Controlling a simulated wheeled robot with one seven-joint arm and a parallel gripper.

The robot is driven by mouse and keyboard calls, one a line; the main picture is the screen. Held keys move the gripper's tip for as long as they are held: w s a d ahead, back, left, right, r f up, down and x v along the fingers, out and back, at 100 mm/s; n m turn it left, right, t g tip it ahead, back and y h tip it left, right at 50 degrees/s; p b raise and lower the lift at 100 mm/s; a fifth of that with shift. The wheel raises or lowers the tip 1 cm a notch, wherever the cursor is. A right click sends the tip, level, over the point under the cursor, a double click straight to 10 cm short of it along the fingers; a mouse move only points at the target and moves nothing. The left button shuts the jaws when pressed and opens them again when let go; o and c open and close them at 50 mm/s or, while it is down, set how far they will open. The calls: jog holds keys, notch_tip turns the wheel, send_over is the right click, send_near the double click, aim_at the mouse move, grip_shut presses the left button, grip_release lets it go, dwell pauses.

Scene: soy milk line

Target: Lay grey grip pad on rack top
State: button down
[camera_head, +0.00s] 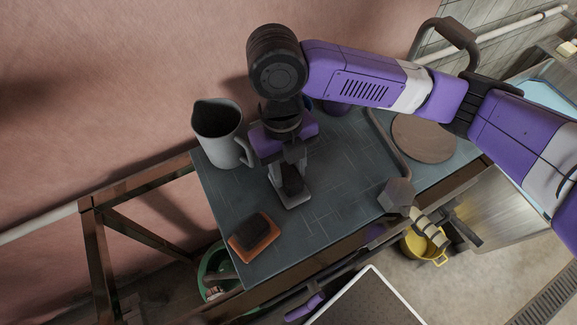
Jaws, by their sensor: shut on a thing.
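My gripper (291,182) points down over the dark counter, its jaws shut on a grey piece (294,201) that looks like the grey grip pad. The jaws and wrist hide much of it, and I cannot tell whether it touches the counter. A dark-topped panel with a pale rim (388,277) is at the bottom edge, partly cut off. It may be the rack top, but I cannot tell for sure.
A grey jug (218,130) stands left of my gripper. A dark block on an orange base (256,240) lies near the counter's front left corner. A round brown disc (424,138) lies to the right. A yellow pot (423,248) and a green bin (213,267) are lower down.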

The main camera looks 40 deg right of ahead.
jog(key=shift+f, duration=0.1)
jog(key=shift+f, duration=0.15)
jog(key=c, duration=0.9)
grip_release()
jog(key=r, duration=0.4)
jog(key=w+r, duration=0.1)
jog(key=r, duration=0.3)
jog(key=r+b, duration=0.1)
jog(key=r, duration=0.3)
jog(key=shift+w+d+r, duration=0.15)
jog(key=shift+w, duration=0.2)
